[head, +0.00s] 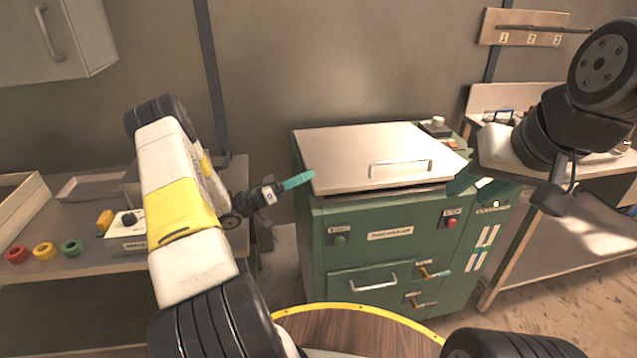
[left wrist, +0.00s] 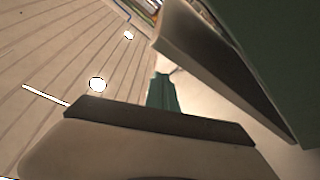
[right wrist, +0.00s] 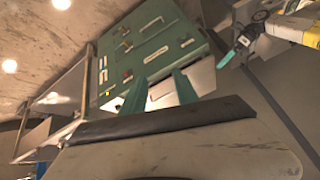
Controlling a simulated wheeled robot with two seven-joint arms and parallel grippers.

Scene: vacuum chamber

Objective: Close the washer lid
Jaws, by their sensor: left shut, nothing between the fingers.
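The washer (head: 380,265) is a green cabinet, and its pale metal lid (head: 345,150) with a bar handle lies nearly flat on top. A thin dark gap shows under the lid's front edge, toward the right. My left gripper (head: 298,181) has its teal fingers shut and empty, by the lid's left front corner; I cannot tell whether they touch it. They also show in the left wrist view (left wrist: 162,92), below a slanted panel. My right gripper (head: 472,186) is at the lid's right front corner, partly hidden by its arm. Its fingers are apart in the right wrist view (right wrist: 160,92).
A left bench (head: 70,262) holds red, yellow and green rings, a tray and a small box. A right bench (head: 515,270) stands close beside the washer. A round wooden table top with a yellow rim (head: 350,330) is in front. A hook rail (head: 525,28) hangs behind.

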